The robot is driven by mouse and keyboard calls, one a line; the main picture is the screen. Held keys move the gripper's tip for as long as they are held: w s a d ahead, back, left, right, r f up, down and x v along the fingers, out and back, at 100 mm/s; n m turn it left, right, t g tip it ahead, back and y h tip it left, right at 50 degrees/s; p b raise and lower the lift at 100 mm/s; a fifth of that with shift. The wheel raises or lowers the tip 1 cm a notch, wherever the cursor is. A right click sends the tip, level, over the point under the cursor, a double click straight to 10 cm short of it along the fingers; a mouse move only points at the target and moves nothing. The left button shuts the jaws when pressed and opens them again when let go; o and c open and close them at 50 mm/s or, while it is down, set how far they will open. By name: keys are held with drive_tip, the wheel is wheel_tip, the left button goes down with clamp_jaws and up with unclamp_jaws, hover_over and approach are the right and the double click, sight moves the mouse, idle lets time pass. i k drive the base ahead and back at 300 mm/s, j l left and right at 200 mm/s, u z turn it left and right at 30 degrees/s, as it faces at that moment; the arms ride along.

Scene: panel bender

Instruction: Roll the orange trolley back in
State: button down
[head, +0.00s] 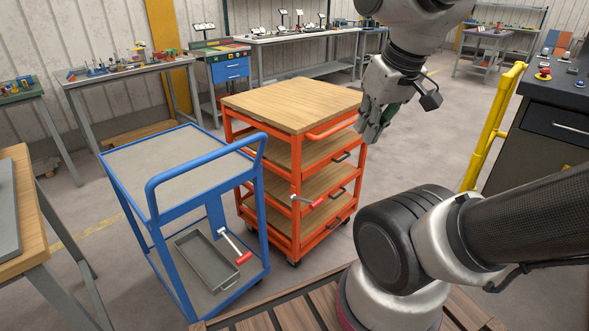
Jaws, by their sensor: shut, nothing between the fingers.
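The orange trolley (298,106) stands in the middle of the head view. It has a wooden top, several wooden shelves and dark castors. Its orange push handle (332,130) runs along the right side of the top. My gripper (372,136) is shut and empty. It points down just right of the trolley's handle in the picture; I cannot tell whether it touches the trolley.
A blue cart (180,172) stands close at the left, with a grey tray (207,262) on its lower shelf. A yellow rail (492,128) and a dark control console (558,115) stand at the right. Workbenches (300,37) line the back wall. Floor behind the trolley is partly free.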

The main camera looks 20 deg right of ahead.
sight(304, 108)
drive_tip(key=i+l, duration=0.15)
drive_tip(key=l, duration=0.2)
drive_tip(key=i+l, duration=0.2)
drive_tip(key=l, duration=0.2)
drive_tip(key=i+l, duration=0.15)
drive_tip(key=l, duration=0.2)
drive_tip(key=i+l, duration=0.15)
drive_tip(key=l, duration=0.25)
